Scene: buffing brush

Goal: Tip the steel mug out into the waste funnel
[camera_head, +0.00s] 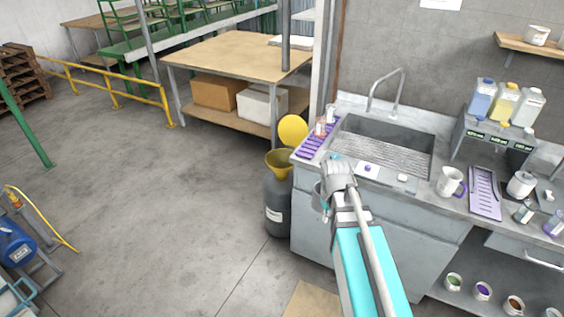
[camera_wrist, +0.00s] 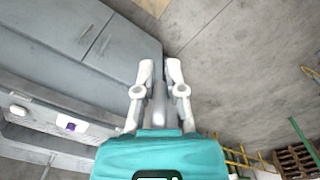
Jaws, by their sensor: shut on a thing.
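The steel mug (camera_head: 317,198) shows as a small grey shape at the end of my arm, mostly hidden behind the gripper. My gripper (camera_head: 326,203) is shut on it, in front of the sink cabinet. In the wrist view, a narrow grey part of the mug (camera_wrist: 159,105) lies between the two pale fingers of my gripper (camera_wrist: 159,88). Its contents and exact tilt cannot be seen. The yellow waste funnel (camera_head: 279,162) sits on a dark grey drum (camera_head: 277,205), with a round yellow lid (camera_head: 293,130) raised behind it. The mug is right of the funnel and apart from it.
The sink counter (camera_head: 420,190) is to the right, with a tall tap (camera_head: 388,90), a purple rack (camera_head: 315,142), a white mug (camera_head: 450,182) and coloured jugs (camera_head: 505,100). A wooden table (camera_head: 240,55) stands behind. The floor (camera_head: 150,200) left of the drum is clear.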

